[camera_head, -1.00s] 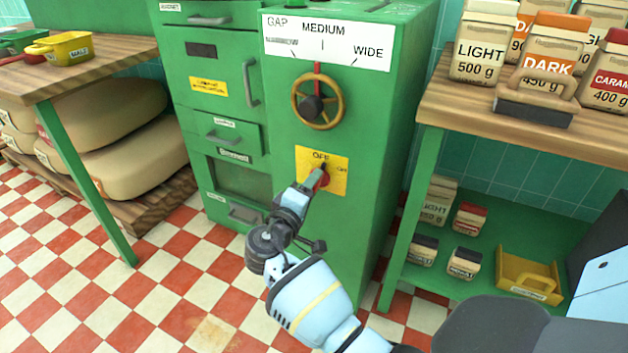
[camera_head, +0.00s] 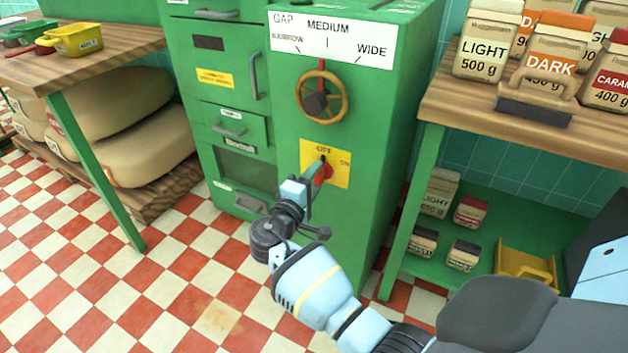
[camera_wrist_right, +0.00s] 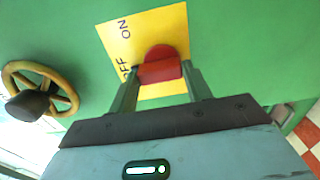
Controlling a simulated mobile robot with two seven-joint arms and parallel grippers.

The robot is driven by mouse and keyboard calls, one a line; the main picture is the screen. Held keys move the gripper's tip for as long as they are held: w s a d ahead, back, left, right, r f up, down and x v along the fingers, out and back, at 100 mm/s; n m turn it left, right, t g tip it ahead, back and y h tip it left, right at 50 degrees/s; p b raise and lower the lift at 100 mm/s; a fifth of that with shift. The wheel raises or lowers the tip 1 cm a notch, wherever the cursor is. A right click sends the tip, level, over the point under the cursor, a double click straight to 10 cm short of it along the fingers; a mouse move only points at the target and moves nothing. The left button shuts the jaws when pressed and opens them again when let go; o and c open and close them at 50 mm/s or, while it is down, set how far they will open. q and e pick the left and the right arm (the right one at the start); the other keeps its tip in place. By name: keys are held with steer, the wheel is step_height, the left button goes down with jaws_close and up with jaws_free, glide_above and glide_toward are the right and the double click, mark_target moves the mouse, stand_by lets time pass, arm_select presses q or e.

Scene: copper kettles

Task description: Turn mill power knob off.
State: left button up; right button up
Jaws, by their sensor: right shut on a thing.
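The mill power knob (camera_head: 326,173) is red and sits on a yellow plate (camera_head: 342,164) on the green mill's front. The plate reads OFF at the top and ON at the right. The knob's dark tip points up toward OFF. The knob also shows in the right wrist view (camera_wrist_right: 161,64), with its dark end on the OFF side. My right gripper (camera_head: 316,180) is shut on the knob, one finger on each side in the wrist view. The fingers hide part of the knob. My left gripper is not in view.
A brass handwheel (camera_head: 320,97) is above the knob, under the gap scale (camera_head: 330,40). A wooden table (camera_head: 440,100) with coffee bags stands right of the mill. Another table (camera_head: 120,42) and sacks (camera_head: 130,145) are at the left. Checkered floor is clear in front.

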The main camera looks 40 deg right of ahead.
steer(key=o, duration=1)
steer(key=shift+a, duration=0.1)
steer(key=p+v, duration=0.1)
steer(key=v, duration=0.6)
steer(key=shift+s+a, duration=0.2)
steer(key=shift+a, duration=0.1)
